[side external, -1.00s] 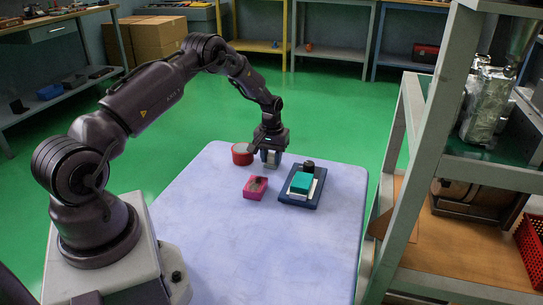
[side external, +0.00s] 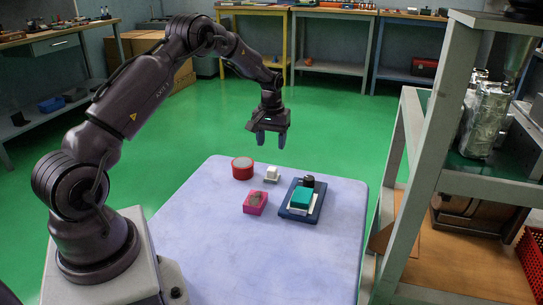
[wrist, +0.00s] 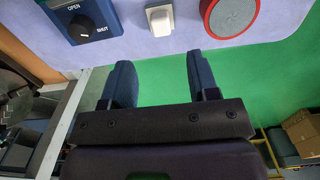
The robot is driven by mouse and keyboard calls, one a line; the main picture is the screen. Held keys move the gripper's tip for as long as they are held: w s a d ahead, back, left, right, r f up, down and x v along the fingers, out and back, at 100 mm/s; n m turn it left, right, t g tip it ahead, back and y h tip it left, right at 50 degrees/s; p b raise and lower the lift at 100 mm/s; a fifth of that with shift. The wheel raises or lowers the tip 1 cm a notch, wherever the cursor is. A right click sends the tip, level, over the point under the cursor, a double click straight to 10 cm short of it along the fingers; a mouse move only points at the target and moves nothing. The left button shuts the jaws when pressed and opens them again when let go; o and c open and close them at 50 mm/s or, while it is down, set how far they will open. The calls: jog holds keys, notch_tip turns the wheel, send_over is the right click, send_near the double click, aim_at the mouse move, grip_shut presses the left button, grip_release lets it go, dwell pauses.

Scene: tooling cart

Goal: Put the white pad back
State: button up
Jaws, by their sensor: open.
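A small white block on a pale base (side external: 271,174) sits on the cart top, between the red round tub and the navy board; it also shows in the wrist view (wrist: 159,19). I cannot tell whether this or the flat white piece (side external: 316,204) under the teal block (side external: 300,197) is the pad. The teal block and flat white piece are on the navy board (side external: 290,213). My gripper (side external: 270,139) is open and empty, raised well above the far edge of the cart; its fingers also show in the wrist view (wrist: 158,72).
The red round tub (side external: 242,169) stands left of the white block. A pink box (side external: 255,203) holds a grey-brown piece. A black knob (side external: 308,181), marked OPEN and SHUT in the wrist view, is on the navy board. The front cart top is clear; a shelf post (side external: 425,140) rises at right.

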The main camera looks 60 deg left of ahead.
jog(key=s+d+r+m+t, duration=0.1)
jog(key=s+d+r+m, duration=0.15)
jog(key=d+r, duration=0.6)
jog(key=s+d+r+m+t, duration=0.1)
jog(key=s+d+r, duration=0.35)
jog(key=r, duration=0.75)
jog(key=s+d+r+m+t, duration=0.1)
jog(key=s+d+m, duration=0.1)
jog(key=s+d, duration=0.5)
jog(key=s+d+r+m+t, duration=0.1)
jog(key=s+d+m+t, duration=0.1)
jog(key=s+d, duration=0.5)
jog(key=s+m, duration=0.1)
jog(key=s, duration=0.2)
jog(key=shift+s+r+t, duration=0.3)
jog(key=shift+s, duration=0.05)
jog(key=shift+d+m, duration=0.1)
jog(key=shift+m, duration=0.15)
